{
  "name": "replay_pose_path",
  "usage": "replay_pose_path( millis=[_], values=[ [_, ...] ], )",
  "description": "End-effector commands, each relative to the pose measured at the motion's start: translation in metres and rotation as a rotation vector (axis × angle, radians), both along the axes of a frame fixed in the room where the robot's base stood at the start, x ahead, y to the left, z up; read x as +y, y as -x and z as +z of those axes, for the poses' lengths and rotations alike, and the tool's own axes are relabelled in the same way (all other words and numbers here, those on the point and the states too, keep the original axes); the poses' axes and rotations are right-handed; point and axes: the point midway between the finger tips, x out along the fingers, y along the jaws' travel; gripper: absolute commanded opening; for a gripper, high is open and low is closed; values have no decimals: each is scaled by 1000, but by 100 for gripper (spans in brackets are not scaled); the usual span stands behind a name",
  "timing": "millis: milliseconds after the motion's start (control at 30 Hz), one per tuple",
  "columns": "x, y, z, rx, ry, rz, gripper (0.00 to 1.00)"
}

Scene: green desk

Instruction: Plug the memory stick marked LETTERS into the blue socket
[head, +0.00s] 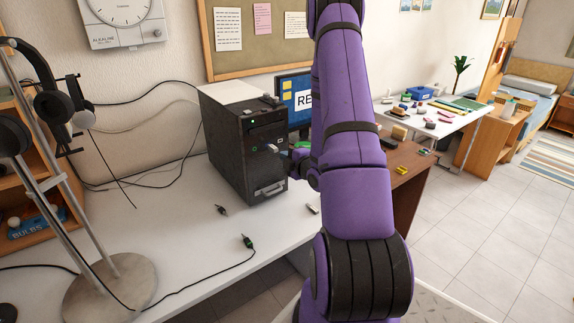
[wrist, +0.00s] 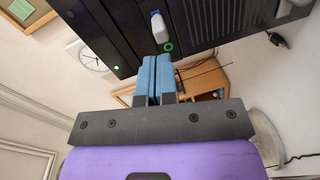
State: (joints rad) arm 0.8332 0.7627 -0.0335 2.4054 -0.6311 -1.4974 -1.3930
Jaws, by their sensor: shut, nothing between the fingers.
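The black computer tower (head: 240,145) stands on the white desk. In the wrist view a pale grey memory stick (wrist: 161,28) sticks out of the tower's front panel, with a bit of blue at its base. A green ring (wrist: 168,47) is beside it. No marking on the stick is readable. My gripper (wrist: 153,80) has its blue fingers shut and empty, just apart from the stick's end. In the head view my arm hides most of the gripper. Another small stick (head: 312,209) lies near the desk's edge, its marking unreadable.
Cable plugs (head: 248,242) lie on the desk before the tower. A headphone stand (head: 110,285) is at the left. A monitor (head: 296,100) stands behind the tower. The desk's front middle is mostly clear.

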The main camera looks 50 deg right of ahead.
Motion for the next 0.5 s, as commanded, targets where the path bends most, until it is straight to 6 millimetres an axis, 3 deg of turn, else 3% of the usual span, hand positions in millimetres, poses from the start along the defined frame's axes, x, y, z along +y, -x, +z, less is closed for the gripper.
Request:
replay_pose_path(
  millis=[267,500],
  values=[
    [-6,22,-10,-87,69,-6,0],
    [-9,8,-10,-96,76,-5,0]
  ],
)
